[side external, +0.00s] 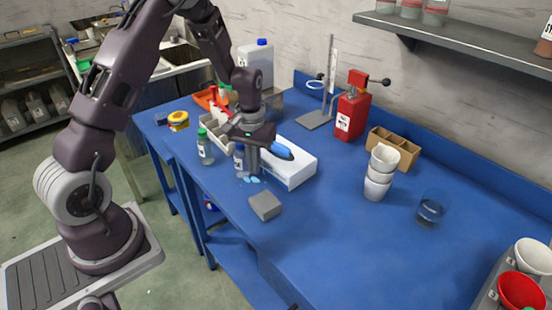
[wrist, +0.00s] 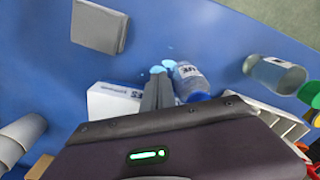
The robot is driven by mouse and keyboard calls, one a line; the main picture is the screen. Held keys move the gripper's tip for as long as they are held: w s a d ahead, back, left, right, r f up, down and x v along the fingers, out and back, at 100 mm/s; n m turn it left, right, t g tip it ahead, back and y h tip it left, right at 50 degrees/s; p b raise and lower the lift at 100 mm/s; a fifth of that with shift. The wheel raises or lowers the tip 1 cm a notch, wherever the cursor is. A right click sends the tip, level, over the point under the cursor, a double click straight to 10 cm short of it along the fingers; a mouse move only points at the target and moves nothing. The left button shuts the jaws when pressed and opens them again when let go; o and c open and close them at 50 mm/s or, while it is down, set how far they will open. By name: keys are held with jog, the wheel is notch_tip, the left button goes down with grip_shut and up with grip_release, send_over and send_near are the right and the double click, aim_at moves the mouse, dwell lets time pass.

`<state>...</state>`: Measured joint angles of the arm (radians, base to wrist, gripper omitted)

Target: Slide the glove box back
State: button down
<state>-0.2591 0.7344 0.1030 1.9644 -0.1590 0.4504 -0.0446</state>
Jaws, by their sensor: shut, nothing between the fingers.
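The glove box (side external: 300,167) is a white carton lying on the blue bench, with a blue glove (side external: 283,151) showing at its top. Its white side with lettering shows in the wrist view (wrist: 108,102), partly hidden by my gripper's body. My gripper (side external: 253,170) points down at the box's left end, between the box and a clear bottle. In the wrist view its fingers (wrist: 158,88) are together and empty, close beside the box. I cannot tell whether they touch it.
A grey block (side external: 265,206) lies in front. Stacked white cups (side external: 378,180) and a red can (side external: 350,112) stand to the right and behind.

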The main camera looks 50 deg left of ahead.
aim_at(265, 158)
jog(key=shift+f, duration=0.15)
jog(key=shift+f, duration=0.45)
jog(key=shift+f, duration=0.1)
jog(key=shift+f, duration=0.45)
jog(key=shift+r, duration=0.25)
jog(key=shift+w, duration=0.1)
dwell(0.3)
jog(key=shift+w, duration=0.9)
jog(key=shift+a, duration=0.1)
jog(key=shift+w, duration=1)
